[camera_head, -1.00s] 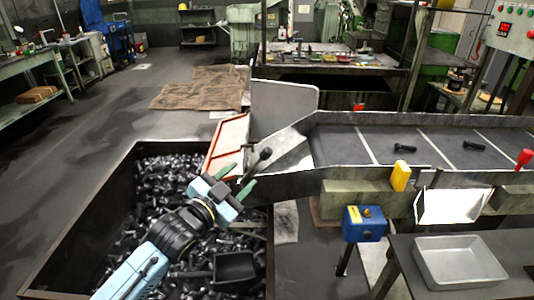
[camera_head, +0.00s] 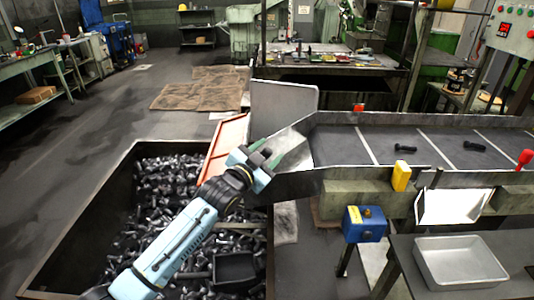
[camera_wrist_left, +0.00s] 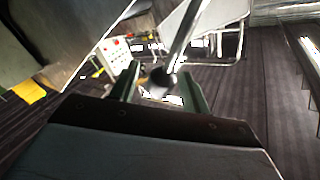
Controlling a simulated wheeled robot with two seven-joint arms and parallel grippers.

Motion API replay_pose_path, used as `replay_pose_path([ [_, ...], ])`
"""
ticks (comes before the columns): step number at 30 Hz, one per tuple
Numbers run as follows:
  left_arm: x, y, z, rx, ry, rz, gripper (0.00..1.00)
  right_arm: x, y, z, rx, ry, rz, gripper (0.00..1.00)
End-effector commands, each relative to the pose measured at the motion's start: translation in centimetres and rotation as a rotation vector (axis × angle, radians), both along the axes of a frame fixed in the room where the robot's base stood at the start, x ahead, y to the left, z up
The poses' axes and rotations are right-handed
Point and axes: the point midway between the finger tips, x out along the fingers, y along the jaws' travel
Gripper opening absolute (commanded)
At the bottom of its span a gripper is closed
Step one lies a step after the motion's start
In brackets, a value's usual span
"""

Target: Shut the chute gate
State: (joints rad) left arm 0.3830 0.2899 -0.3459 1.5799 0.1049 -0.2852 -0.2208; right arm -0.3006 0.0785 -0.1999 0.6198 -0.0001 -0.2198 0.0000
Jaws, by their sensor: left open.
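The chute's flap with an orange-red edge (camera_head: 226,138) stands tilted at the left end of the conveyor, above the bolt bin. My left gripper (camera_head: 284,158) is over the chute mouth beside this flap. In the left wrist view its two green fingers (camera_wrist_left: 160,88) are apart. A grey rod with a round end (camera_wrist_left: 166,77) shows in the gap between them, and I cannot tell whether either finger touches it. In the head view the gripper hides most of this lever. My right gripper is not in view.
The dark bin (camera_head: 60,235) full of bolts lies below my left arm. The conveyor (camera_head: 440,148) carries dark bolts to the right. A tall grey plate (camera_head: 283,105) rises behind the chute.

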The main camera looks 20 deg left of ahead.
Motion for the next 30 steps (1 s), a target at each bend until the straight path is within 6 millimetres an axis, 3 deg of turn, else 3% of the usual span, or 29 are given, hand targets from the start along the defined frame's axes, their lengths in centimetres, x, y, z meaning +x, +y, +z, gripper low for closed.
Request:
replay_pose_path([
  [4, -0.03, -0.02, -0.01, 0.000, 0.000, 0.000, 0.45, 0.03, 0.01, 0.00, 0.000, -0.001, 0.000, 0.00],
  [15, -0.06, -0.04, -0.03, -0.001, 0.001, -0.001, 0.00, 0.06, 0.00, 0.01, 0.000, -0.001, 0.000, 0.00],
  [30, 0.03, -0.29, 0.53, -0.083, -0.022, -0.019, 0.00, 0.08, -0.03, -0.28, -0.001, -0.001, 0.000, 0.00],
])
